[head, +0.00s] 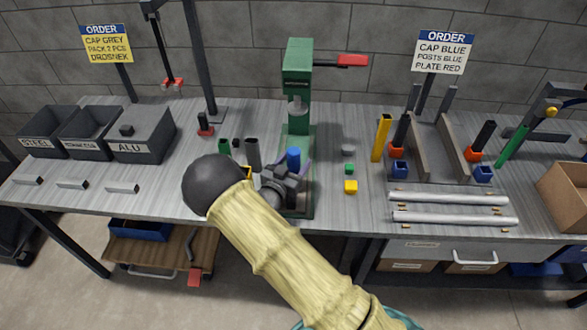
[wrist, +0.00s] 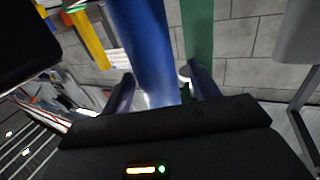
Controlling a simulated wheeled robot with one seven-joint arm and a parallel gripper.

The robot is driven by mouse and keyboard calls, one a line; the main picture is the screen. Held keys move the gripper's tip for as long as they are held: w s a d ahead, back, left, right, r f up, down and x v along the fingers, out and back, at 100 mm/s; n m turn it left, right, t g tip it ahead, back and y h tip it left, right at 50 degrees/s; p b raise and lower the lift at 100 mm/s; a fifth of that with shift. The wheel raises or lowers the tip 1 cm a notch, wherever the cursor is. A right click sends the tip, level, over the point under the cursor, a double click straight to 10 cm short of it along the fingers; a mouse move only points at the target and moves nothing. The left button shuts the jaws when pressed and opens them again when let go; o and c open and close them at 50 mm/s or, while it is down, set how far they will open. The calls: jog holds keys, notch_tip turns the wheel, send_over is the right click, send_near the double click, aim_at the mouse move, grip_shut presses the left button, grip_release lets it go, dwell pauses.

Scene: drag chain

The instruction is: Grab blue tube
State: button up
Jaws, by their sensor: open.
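The blue tube (head: 293,157) stands upright in front of the green press (head: 298,90), with its top showing above my gripper. My gripper (head: 289,172) is at the tube, low over the press base, and hides its lower part in the head view. In the wrist view the blue tube (wrist: 147,45) is large and lies between the two fingers of my open gripper (wrist: 160,88). I cannot tell whether either finger touches it.
A dark grey tube (head: 253,154) stands just left of my gripper. Small yellow (head: 351,187) and green blocks lie to the right. The press's red handle (head: 352,60) sticks out above. A yellow post (head: 381,138) and a dark channel fixture stand further right.

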dwell(0.4)
jog(key=c, duration=1.1)
notch_tip(320, 180, up, 10)
jog(key=shift+b, duration=0.6)
jog(key=shift+c, duration=0.2)
